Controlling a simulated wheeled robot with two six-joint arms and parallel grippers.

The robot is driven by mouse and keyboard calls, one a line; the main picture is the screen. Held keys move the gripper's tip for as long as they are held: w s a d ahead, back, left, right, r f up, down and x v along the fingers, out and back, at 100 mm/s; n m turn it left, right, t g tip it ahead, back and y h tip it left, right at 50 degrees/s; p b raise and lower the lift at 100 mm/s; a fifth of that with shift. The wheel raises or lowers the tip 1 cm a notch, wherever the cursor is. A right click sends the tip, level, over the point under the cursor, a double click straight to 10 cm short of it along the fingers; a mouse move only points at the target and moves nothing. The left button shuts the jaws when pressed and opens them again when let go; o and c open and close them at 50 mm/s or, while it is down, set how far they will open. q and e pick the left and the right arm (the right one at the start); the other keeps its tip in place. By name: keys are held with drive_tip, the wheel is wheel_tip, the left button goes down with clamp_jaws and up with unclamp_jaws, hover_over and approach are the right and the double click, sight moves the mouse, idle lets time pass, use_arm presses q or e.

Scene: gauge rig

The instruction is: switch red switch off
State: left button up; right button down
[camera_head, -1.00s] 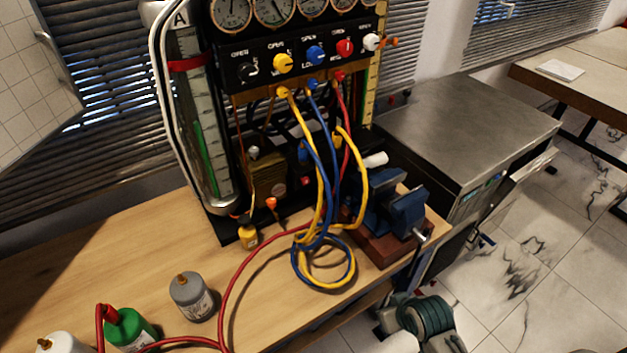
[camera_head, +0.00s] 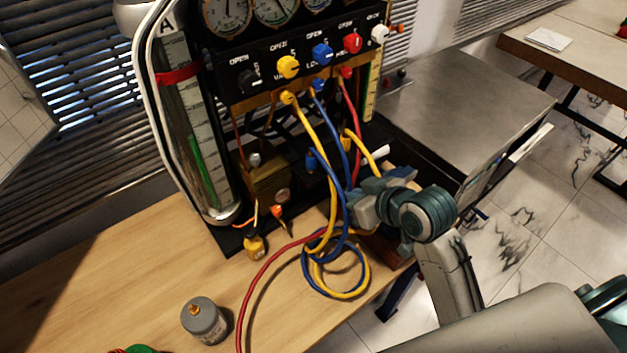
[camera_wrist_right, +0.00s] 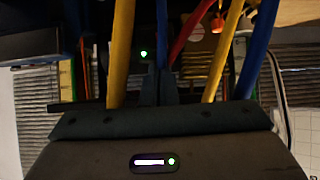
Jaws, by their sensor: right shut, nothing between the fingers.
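The gauge rig (camera_head: 268,77) stands on the wooden bench with a row of coloured knobs, among them a red knob (camera_head: 352,43). A small red lit part (camera_wrist_right: 217,22) shows between the hoses in the right wrist view; it may be the red switch. In the head view I cannot make it out behind the hoses and my gripper. My right gripper (camera_head: 352,206) is beside the hanging hoses, low in front of the rig. In the right wrist view its dark fingers (camera_wrist_right: 158,80) are together and empty, pointing between the hoses. My left gripper is not in view.
Yellow, blue and red hoses (camera_head: 330,150) hang from the panel and coil on the bench (camera_head: 110,285), close to my right gripper. A grey canister (camera_head: 205,321) stands at the front. A metal-topped cabinet (camera_head: 465,110) is at right.

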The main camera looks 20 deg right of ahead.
drive_tip(key=p+x, duration=0.3)
drive_tip(key=x, duration=1)
drive_tip(key=shift+w+f, duration=0.25)
drive_tip(key=shift+f, duration=0.05)
drive_tip(key=shift+a, duration=0.1)
drive_tip(key=shift+w+f+t+b, duration=0.15)
drive_tip(key=shift+f+t+b, duration=0.2)
drive_tip(key=shift+b, duration=0.3)
drive_tip(key=shift+r, duration=0.2)
